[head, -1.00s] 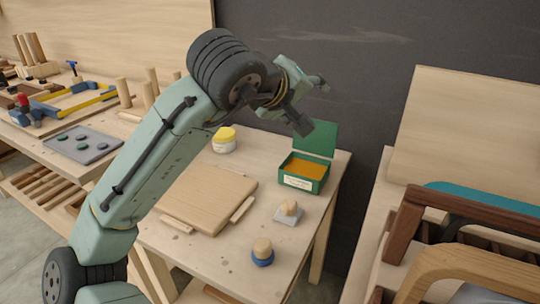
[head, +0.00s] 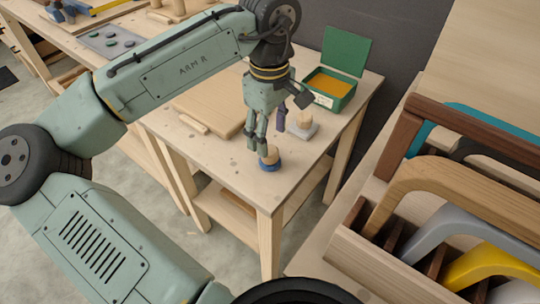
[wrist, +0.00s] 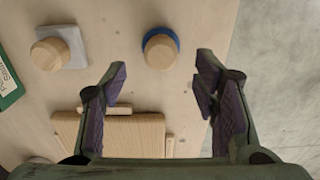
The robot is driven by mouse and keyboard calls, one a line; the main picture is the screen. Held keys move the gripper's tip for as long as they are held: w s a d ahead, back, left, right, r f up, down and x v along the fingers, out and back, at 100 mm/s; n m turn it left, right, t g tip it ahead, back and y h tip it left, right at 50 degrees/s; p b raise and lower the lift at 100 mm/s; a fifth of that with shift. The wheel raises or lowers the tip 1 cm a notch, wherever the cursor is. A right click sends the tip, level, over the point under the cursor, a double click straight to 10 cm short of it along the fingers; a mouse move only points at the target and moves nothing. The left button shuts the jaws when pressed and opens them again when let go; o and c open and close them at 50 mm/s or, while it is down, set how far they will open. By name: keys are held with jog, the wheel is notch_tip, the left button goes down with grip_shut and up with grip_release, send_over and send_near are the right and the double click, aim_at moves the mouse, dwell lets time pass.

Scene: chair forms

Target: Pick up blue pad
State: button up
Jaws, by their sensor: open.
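The blue pad (head: 269,164) is a round blue disc with a wooden knob on top, resting on the workbench near its front corner. In the wrist view the pad (wrist: 160,48) lies ahead of the fingertips, near the middle of the gap between them. My gripper (head: 266,141) points down close above the pad, and one finger partly covers the knob in the head view. My gripper (wrist: 163,68) is open and nothing is between its fingers.
A grey square pad with a wooden knob (head: 303,126) sits behind the blue pad. A green open box (head: 334,88) with orange contents stands at the back. A wooden board (head: 208,108) lies to the left. Chair frames (head: 450,180) fill a rack at right.

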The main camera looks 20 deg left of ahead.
aim_at(270, 149)
jog(key=shift+s+f+p, duration=0.1)
jog(key=shift+f+p, duration=0.3)
jog(key=shift+f, duration=2.3)
jog(key=shift+c, duration=0.6)
jog(key=c, duration=1.1)
jog(key=shift+r, duration=0.1)
jog(key=shift+r, duration=0.45)
notch_tip(270, 149, up, 2)
jog(key=shift+r+b, duration=0.1)
jog(key=shift+b, duration=0.25)
jog(key=s+a, duration=0.1)
jog(key=s, duration=0.4)
jog(key=s+a+r+b, duration=0.1)
jog(key=s+a, duration=0.1)
jog(key=s, duration=0.3)
jog(key=s+a+b, duration=0.1)
jog(key=s, duration=0.4)
jog(key=shift+s+a+r, duration=0.2)
jog(key=shift+a+r, duration=0.1)
jog(key=shift+r, duration=0.05)
